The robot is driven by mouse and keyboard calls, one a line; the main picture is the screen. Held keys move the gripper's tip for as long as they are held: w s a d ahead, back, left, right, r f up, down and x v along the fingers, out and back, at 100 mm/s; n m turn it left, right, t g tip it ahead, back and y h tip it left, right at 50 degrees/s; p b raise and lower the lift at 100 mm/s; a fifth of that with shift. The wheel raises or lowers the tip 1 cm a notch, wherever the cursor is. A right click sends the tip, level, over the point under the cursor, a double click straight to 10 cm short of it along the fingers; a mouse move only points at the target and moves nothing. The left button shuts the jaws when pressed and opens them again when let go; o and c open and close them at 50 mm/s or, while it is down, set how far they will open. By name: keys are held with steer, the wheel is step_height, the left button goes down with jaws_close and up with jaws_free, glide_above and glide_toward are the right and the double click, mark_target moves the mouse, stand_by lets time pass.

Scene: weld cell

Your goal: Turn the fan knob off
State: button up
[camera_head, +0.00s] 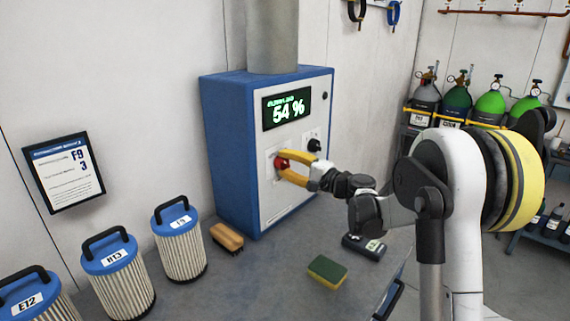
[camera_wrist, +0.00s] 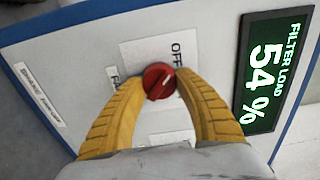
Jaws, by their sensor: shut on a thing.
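The red fan knob (camera_head: 281,164) is on the front panel of the blue and white filter cabinet (camera_head: 228,150). In the wrist view the red knob (camera_wrist: 158,82) sits between the yellow fingers of my gripper (camera_wrist: 159,84), which are shut on it from both sides. My gripper (camera_head: 282,165) reaches the panel from the right in the head view.
A display (camera_head: 286,108) reads 54 %. A black knob (camera_head: 314,145) is right of the red one. Filter canisters (camera_head: 180,245), a brush (camera_head: 227,237), a sponge (camera_head: 327,271) and a dark device (camera_head: 364,246) stand or lie on the bench. Gas cylinders (camera_head: 457,101) stand behind my arm.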

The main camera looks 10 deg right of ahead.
stand_by(0.4)
steer(key=o, duration=1.2)
steer(key=v, duration=1.2)
